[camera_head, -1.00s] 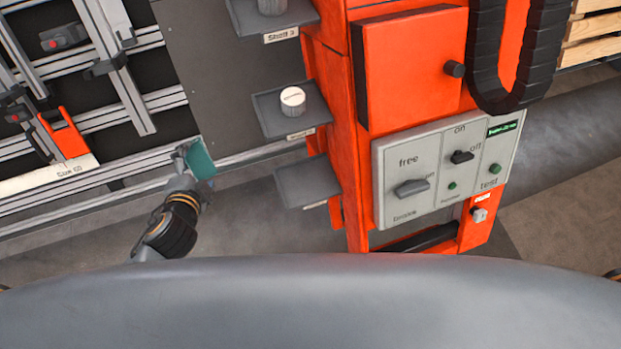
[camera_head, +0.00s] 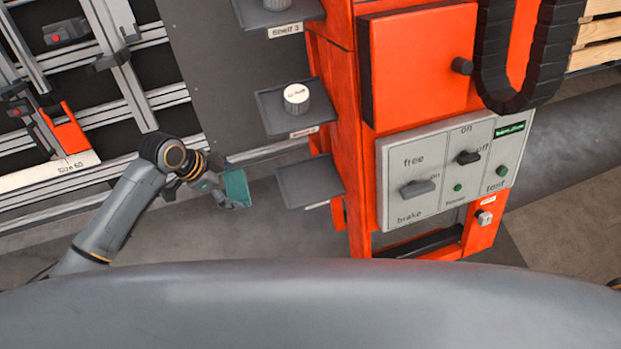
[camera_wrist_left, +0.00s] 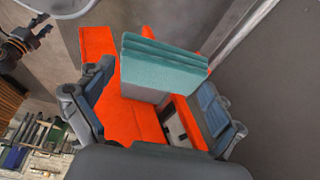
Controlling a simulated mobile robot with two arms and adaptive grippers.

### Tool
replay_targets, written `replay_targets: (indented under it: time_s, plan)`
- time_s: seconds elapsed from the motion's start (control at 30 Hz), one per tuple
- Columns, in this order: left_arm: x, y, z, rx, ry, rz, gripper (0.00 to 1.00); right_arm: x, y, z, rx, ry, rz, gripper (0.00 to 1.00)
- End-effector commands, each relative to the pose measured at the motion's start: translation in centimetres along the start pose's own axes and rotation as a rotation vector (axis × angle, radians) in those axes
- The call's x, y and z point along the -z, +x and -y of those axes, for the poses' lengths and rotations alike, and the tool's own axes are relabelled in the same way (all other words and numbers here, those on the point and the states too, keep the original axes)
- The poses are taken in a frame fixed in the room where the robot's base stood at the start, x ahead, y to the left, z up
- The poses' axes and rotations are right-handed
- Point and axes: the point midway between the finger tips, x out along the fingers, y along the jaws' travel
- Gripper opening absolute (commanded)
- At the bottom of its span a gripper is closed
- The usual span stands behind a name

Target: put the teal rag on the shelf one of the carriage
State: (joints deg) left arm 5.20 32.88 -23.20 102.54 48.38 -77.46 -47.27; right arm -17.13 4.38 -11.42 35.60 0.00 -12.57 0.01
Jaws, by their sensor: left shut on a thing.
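The teal rag (camera_head: 237,187) is a folded block held at the tip of my left gripper (camera_head: 222,192). In the left wrist view the rag (camera_wrist_left: 160,68) sticks out between the two fingers of the left gripper (camera_wrist_left: 155,105), which is shut on it. The rag is in the air, just left of the lowest shelf (camera_head: 308,181) of the orange carriage (camera_head: 345,120). This shelf is a bare dark tray; its label is not readable. A dark jointed part (camera_wrist_left: 22,42) at the left wrist view's edge may be my right gripper; its jaws are unclear.
The middle shelf (camera_head: 272,112) holds a white-topped cylinder (camera_head: 296,97). The shelf marked Shelf 3 (camera_head: 248,15) holds another round object. A control panel (camera_head: 450,170) with switches is on the carriage front. A metal rail frame (camera_head: 125,75) stands at the left.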

Motion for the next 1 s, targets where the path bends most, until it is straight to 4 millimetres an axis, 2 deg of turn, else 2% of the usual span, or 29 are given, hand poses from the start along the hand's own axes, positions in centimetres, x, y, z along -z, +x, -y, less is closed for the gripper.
replay_targets:
  time_s: [0.5, 0.8, 0.87, 1.0]
  plan:
    - [12.3, 4.8, -0.1, -0.006, 0.001, -0.005, 0.68, 0.0, -0.8, 0.0, 0.0, 0.0, 0.001, 0.4]
    - [18.2, 7.3, 0.0, -0.003, 0.0, -0.003, 0.68, -0.1, -0.9, -0.3, -0.004, -0.002, 0.003, 0.4]
    - [17.3, 8.5, -0.1, -0.006, -0.004, 0.004, 0.68, -0.1, -0.6, -0.3, -0.004, -0.002, 0.003, 0.4]
    - [16.8, 9.8, -0.1, -0.004, -0.003, 0.0, 0.68, -0.2, -0.5, -0.5, -0.006, -0.003, 0.004, 0.4]
